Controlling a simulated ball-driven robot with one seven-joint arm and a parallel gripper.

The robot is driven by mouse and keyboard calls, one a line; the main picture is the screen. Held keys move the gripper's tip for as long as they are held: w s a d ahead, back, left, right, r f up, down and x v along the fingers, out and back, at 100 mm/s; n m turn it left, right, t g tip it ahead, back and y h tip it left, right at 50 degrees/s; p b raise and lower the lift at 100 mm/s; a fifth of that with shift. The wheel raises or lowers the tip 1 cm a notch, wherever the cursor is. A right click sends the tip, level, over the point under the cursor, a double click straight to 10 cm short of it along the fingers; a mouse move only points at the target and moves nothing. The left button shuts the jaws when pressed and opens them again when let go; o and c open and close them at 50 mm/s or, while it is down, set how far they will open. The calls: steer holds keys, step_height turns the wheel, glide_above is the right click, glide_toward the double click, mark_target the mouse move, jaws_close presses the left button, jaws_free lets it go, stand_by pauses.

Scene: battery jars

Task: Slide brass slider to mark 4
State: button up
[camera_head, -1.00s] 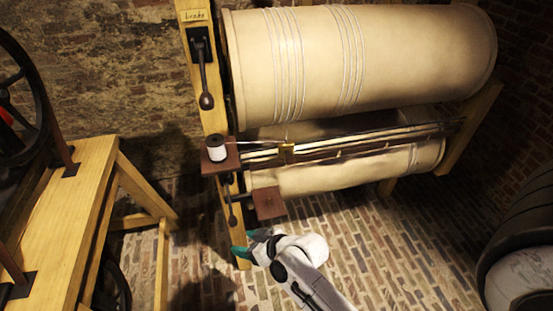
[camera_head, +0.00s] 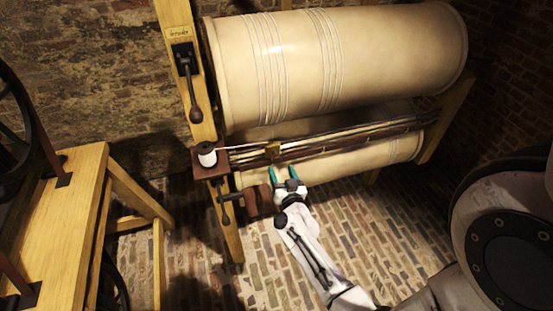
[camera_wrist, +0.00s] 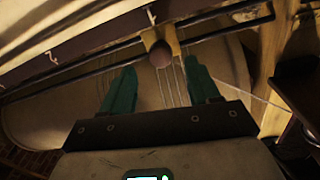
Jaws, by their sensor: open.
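The brass slider (camera_head: 273,149) sits on the dark rails (camera_head: 340,138) below the big cream drum, near their left end. In the wrist view the brass slider (camera_wrist: 172,38) shows with a round dark knob (camera_wrist: 160,54) facing me. My gripper (camera_head: 284,170) is open, its green fingers just below the slider. In the wrist view the knob lies between the lines of the two fingers of my gripper (camera_wrist: 160,68), just beyond their tips, with no contact visible. The rail strip bears small white marks (camera_wrist: 151,16); I cannot read their numbers.
A wooden post (camera_head: 184,60) with a dark lever (camera_head: 190,85) stands left of the upper drum (camera_head: 340,60). A white spool (camera_head: 207,154) sits on a block left of the slider. A dark reddish block (camera_head: 258,200) is close left of my gripper. A wooden bench (camera_head: 70,205) stands at left.

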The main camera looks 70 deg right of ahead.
mark_target(277, 162)
steer(key=x, duration=0.6)
steer(key=shift+w+d+b, duration=0.25)
steer(key=shift+d+b, duration=0.05)
steer(key=shift+b, duration=0.05)
steer(key=shift+c, duration=0.2)
jaws_close()
